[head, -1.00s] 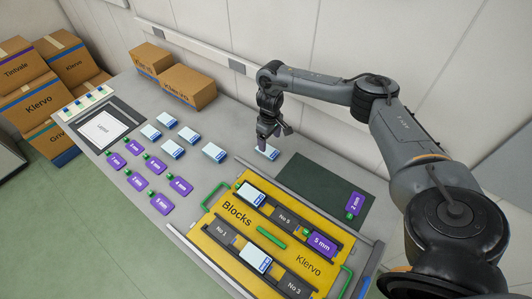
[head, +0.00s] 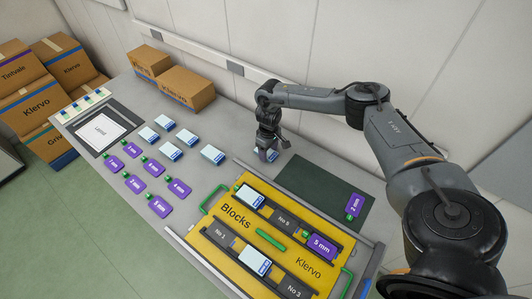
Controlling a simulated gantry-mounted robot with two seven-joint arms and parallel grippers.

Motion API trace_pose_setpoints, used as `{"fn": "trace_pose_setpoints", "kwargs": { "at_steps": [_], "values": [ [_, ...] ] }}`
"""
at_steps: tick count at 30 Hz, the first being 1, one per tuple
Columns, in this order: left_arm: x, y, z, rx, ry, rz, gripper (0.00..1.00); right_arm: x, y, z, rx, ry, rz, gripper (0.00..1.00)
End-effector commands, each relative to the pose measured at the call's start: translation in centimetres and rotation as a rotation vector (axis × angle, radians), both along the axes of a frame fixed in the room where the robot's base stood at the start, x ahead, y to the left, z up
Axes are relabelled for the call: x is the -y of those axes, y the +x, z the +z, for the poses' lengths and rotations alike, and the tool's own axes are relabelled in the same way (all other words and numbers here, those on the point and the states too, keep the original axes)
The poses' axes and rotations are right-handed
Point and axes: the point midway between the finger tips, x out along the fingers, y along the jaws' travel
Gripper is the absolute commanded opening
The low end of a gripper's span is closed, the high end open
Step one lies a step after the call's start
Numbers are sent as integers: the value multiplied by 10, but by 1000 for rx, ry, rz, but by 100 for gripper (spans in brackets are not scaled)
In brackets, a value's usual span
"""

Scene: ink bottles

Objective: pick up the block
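A small white and blue block (head: 268,157) lies on the grey bench to the left of the dark green mat. My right gripper (head: 269,153) is down over this block, with its fingers around or beside it. The fingers hide part of the block, and I cannot tell whether they are shut on it. Several similar blocks lie farther left, among them one block (head: 212,155) nearest the gripper. Two more sit in the yellow tray (head: 229,253), an upper block (head: 250,196) and a lower block (head: 256,261). My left gripper is not in view.
The dark green mat (head: 308,184) holds a purple piece marked 2 mm (head: 354,206). Several purple pieces (head: 159,206) lie at the left. A cardboard box (head: 188,89) stands against the wall. The bench between that box and my gripper is clear.

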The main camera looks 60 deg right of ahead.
Motion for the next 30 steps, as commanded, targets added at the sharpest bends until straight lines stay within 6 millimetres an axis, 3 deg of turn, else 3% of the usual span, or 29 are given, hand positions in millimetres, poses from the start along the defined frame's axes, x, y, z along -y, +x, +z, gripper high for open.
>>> {"fn": "trace_pose_setpoints", "kwargs": {
  "at_steps": [1, 8, 20, 25, 29, 30],
  "values": [
    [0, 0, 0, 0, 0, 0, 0, 0, 0, 0, 0, 0, 0, 55],
    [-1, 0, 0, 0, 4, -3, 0, 0, 0, 0, 0, 0, 0, 21],
    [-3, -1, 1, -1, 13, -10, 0, 0, 0, 6, 1, 0, 0, 21],
    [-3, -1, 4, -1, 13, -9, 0, 0, 0, 22, 2, 1, 0, 21],
    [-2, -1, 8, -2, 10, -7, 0, 0, 1, 45, 4, 0, 0, 21],
    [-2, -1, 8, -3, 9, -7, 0, 1, -9, 46, -2, -1, -1, 21]
  ]
}}
